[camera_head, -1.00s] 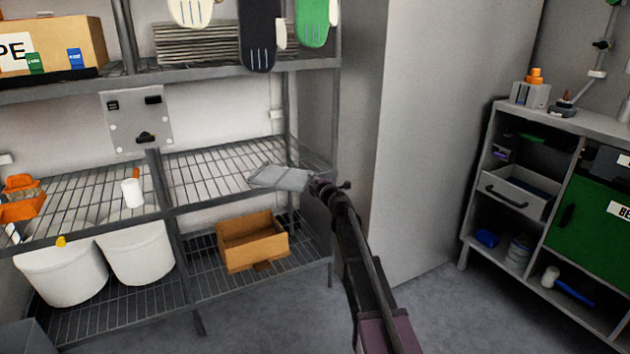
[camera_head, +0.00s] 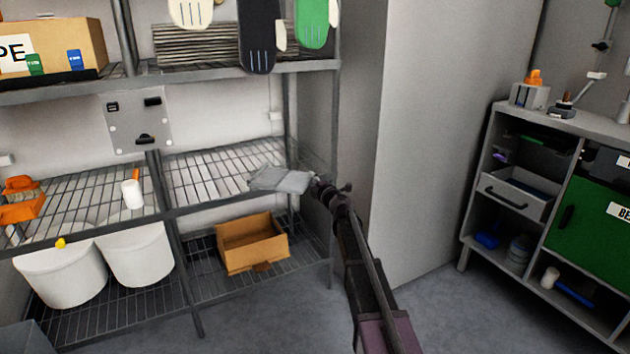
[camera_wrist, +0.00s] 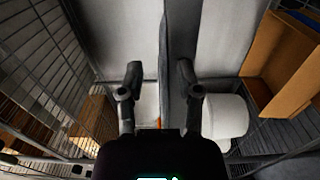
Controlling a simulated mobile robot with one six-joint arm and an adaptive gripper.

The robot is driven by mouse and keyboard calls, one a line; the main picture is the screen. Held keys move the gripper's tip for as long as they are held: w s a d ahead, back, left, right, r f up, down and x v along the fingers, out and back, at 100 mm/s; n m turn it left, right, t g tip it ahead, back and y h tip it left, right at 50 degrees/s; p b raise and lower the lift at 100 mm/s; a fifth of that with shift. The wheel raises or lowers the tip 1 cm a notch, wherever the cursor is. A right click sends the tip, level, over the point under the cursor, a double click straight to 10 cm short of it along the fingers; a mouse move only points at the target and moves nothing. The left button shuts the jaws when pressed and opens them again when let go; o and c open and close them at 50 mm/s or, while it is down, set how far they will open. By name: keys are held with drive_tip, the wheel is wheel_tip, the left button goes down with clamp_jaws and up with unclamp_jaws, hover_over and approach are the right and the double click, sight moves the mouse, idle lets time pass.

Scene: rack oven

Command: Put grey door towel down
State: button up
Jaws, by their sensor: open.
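The grey door towel (camera_head: 281,179) is a flat light-grey cloth at the front right of the middle wire shelf (camera_head: 215,172), just beyond my gripper. My gripper (camera_head: 316,181) is at the towel's right end, near the shelf's right post. In the wrist view my gripper (camera_wrist: 158,72) has its two fingers apart. I cannot tell whether the towel rests fully on the shelf or touches a finger.
A white cup (camera_head: 132,194) and an orange item (camera_head: 20,200) are at the left. Gloves (camera_head: 258,35) hang above. A tall grey panel (camera_head: 450,130) stands to the right; the wire shelf's middle is clear.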

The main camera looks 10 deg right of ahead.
drive_tip(key=v, duration=1.1)
drive_tip(key=shift+s, duration=0.1)
idle(0.4)
drive_tip(key=shift+s+d, duration=0.1)
